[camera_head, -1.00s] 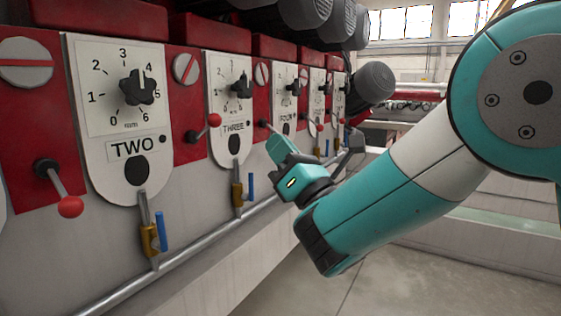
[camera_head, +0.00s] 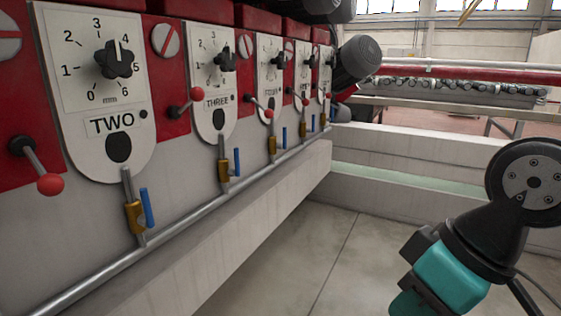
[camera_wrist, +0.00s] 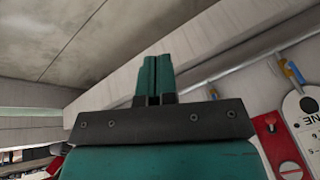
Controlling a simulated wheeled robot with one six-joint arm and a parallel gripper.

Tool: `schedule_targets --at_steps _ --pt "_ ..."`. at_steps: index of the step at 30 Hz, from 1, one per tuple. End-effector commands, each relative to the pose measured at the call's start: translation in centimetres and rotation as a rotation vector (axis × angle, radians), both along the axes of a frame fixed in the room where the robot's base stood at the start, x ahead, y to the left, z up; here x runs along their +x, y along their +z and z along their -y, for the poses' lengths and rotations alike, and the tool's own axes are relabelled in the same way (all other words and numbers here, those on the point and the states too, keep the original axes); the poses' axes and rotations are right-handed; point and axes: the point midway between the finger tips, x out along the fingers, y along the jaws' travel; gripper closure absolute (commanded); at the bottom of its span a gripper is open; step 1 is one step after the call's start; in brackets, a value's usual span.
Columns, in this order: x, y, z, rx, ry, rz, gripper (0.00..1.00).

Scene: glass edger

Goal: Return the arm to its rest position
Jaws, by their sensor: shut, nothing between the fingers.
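My gripper (camera_wrist: 157,78) shows in the wrist view, its two teal fingers pressed together with nothing between them. Beyond the fingers are the pale base of the machine and the concrete floor. In the head view part of my arm, teal and black, is at the lower right, apart from the machine; the fingers cannot be made out there. The machine's panel TWO (camera_head: 99,155) and panel THREE (camera_head: 214,125) stand at the left, with dark knobs and red-ball levers. An upside-down panel ONE (camera_wrist: 306,110) shows at the right edge of the wrist view.
A metal pipe (camera_head: 189,226) runs along the machine's front, below several blue-handled valves (camera_head: 147,207). A grey motor (camera_head: 358,60) juts out at the far end. A low pale wall (camera_head: 400,165) crosses behind. The concrete floor (camera_head: 300,265) between machine and arm is clear.

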Motion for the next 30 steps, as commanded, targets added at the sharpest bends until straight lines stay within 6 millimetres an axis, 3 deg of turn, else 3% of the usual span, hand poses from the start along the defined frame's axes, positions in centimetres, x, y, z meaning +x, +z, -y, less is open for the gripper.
schedule_targets --at_steps 2,3,11,21,25,30 --pt "-3.5 0.1 0.7 -0.013 -0.015 -0.124 1.0" --pt "-3.8 1.7 0.7 -0.017 -0.017 -0.141 1.0" --pt "-3.5 8.7 0.6 -0.017 -0.015 -0.135 1.0" --pt "-3.5 20.8 0.6 -0.017 -0.015 -0.133 1.0" --pt "-3.5 24.0 0.6 -0.017 -0.015 -0.133 1.0" --pt "-3.5 25.7 0.6 -0.017 -0.015 -0.133 1.0"
